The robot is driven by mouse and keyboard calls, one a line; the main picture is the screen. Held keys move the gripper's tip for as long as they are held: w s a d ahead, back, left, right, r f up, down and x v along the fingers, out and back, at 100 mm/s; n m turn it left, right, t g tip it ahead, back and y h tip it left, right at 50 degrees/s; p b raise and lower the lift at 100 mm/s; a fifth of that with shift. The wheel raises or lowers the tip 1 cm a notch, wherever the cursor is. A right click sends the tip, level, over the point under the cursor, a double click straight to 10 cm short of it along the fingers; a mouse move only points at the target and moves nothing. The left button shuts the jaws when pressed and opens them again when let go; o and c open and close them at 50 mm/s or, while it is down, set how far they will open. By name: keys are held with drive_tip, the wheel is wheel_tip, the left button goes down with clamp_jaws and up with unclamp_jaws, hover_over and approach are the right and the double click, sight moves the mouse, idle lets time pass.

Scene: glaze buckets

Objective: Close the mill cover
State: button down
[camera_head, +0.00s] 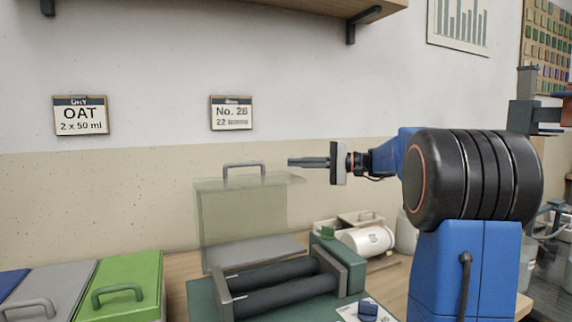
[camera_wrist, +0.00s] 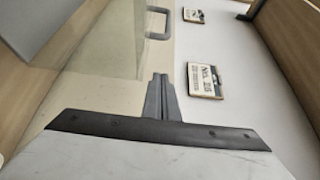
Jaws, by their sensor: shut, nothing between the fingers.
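The mill (camera_head: 275,290) stands on the bench, with two dark rollers in a grey and green frame. Its cover (camera_head: 243,212) is a clear, greenish panel standing raised behind the rollers, with a grey handle (camera_head: 244,165) along its top edge. The rollers lie uncovered. My gripper (camera_head: 291,162) is shut and empty, pointing left near the upper right corner of the cover; I cannot tell whether they touch. In the wrist view, the shut fingers (camera_wrist: 160,82) point toward the cover (camera_wrist: 105,60), and its handle (camera_wrist: 157,24) shows beyond them.
Green (camera_head: 140,275) and grey (camera_head: 60,285) lidded bins stand left of the mill. A white jar (camera_head: 368,241) lies in a tray to its right, near a small blue block (camera_head: 368,311). A wall shelf (camera_head: 330,6) hangs above; the air between is free.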

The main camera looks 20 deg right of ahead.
sight(271, 173)
drive_tip(key=shift+w+a, duration=0.15)
drive_tip(key=shift+a, duration=2)
drive_tip(key=shift+w+a, duration=0.15)
drive_tip(key=shift+a, duration=1.95)
